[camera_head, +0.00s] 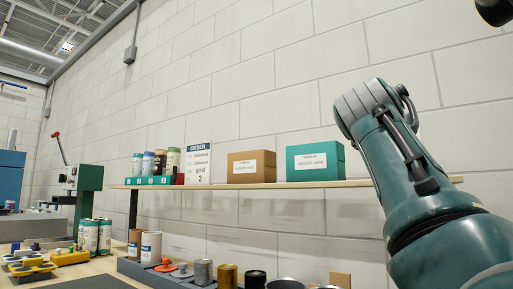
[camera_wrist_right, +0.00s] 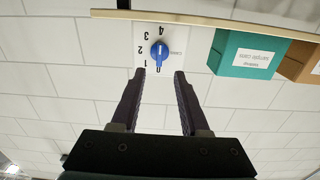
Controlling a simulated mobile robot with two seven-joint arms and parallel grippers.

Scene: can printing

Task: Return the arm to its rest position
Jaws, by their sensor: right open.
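My right arm (camera_head: 400,175) rises from the lower right of the head view, and its bent elbow-like joint stands in front of the shelf's right end. My right gripper (camera_wrist_right: 160,76) is open and empty in the right wrist view, its two dark fingers apart. Just past the fingertips in that view is a blue knob (camera_wrist_right: 160,51) on a white numbered panel (camera_wrist_right: 179,40), which appears upside down. The gap between fingers and knob is hard to judge. The right gripper cannot be made out in the head view. My left gripper is in neither view.
A wall shelf (camera_head: 260,184) holds cans, an order sign (camera_head: 197,163), a brown box (camera_head: 252,167) and a teal box (camera_head: 315,162). Below, a grey rack (camera_head: 150,275) with cans and coloured containers stands on the bench. A green press (camera_head: 85,185) is at left.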

